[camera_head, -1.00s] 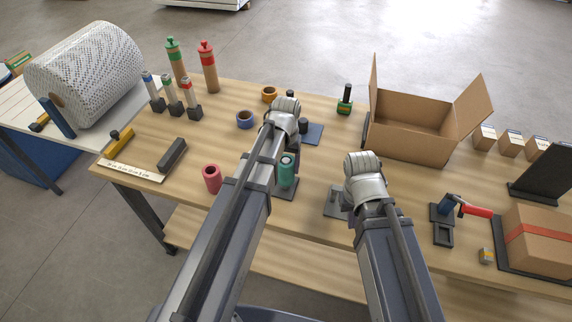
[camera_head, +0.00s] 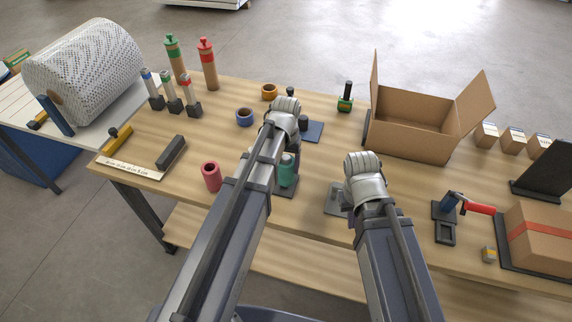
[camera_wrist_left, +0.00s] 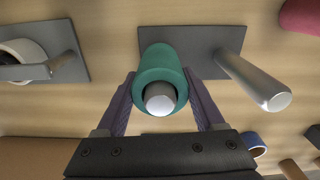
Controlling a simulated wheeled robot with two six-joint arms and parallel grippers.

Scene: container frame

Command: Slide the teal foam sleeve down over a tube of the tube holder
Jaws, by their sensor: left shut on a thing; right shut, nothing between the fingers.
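The teal foam sleeve (camera_wrist_left: 174,68) is between the fingers of my left gripper (camera_wrist_left: 161,90), which is shut on it. It surrounds one metal tube (camera_wrist_left: 160,99), whose end shows inside the sleeve's near opening. How far down the tube it sits cannot be told. The tube holder's grey plate (camera_wrist_left: 205,42) lies behind it, with a second, bare tube (camera_wrist_left: 252,80) to the right. In the head view the sleeve (camera_head: 288,172) shows beside my left arm, which hides the left fingers. My right gripper (camera_head: 363,170) is to the right, apart from the holder, its fingertips hidden.
A pink sleeve (camera_head: 211,176) stands left of my left arm. A blue ring (camera_head: 245,118) and an orange ring (camera_head: 269,92) lie farther back. A grey plate (camera_head: 335,207) lies below my right gripper. An open carton (camera_head: 410,138) stands at the back right.

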